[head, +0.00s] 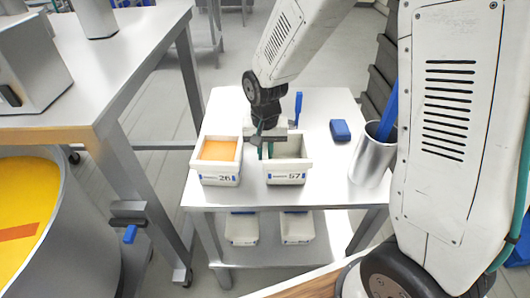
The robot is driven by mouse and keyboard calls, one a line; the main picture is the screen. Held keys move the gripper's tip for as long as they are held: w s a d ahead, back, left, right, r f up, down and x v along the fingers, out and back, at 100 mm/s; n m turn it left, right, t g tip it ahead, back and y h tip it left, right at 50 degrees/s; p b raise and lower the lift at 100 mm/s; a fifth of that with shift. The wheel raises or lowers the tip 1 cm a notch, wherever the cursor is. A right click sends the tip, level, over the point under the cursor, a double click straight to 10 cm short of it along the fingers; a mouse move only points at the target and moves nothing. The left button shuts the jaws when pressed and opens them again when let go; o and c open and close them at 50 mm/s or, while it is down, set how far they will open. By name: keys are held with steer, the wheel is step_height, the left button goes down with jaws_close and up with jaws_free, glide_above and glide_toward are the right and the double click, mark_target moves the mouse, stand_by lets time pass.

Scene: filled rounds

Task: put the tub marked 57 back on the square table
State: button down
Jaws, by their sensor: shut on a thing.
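The white tub marked 57 (286,178) is upright at the front middle of the small pale table (325,190), which looks like the square table. Its inside looks empty where I can see it. My gripper (265,151) comes down from above and is shut on the tub's left wall. The fingertips are partly hidden by the tub and the wrist. I cannot tell whether the tub's base touches the tabletop or hangs just above it.
A tub marked 26 (221,179) with orange contents stands close at left. A blue block (340,130) and a metal cylinder (371,162) holding a blue item are at right. Two tubs sit on the lower shelf (265,250). A yellow-filled vat (25,210) is far left.

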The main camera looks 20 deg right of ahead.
steer(key=shift+f, duration=0.3)
steer(key=c, duration=1.4)
jaws_free()
steer(key=shift+f, duration=0.15)
steer(key=shift+c, duration=0.2)
step_height(320, 180, up, 12)
steer(key=shift+s+r, duration=0.15)
steer(key=shift+r, duration=0.1)
steer(key=s+d+r+n, duration=0.1)
steer(key=s+d+r, duration=0.3)
steer(key=s, duration=0.8)
steer(key=s+d+r+n+t, duration=0.1)
steer(key=s+d+r, duration=0.3)
steer(key=s, duration=0.7)
steer(key=shift+s+d+r+n, duration=0.25)
steer(key=shift+s+r+n, duration=0.1)
steer(key=shift+r+n, duration=0.4)
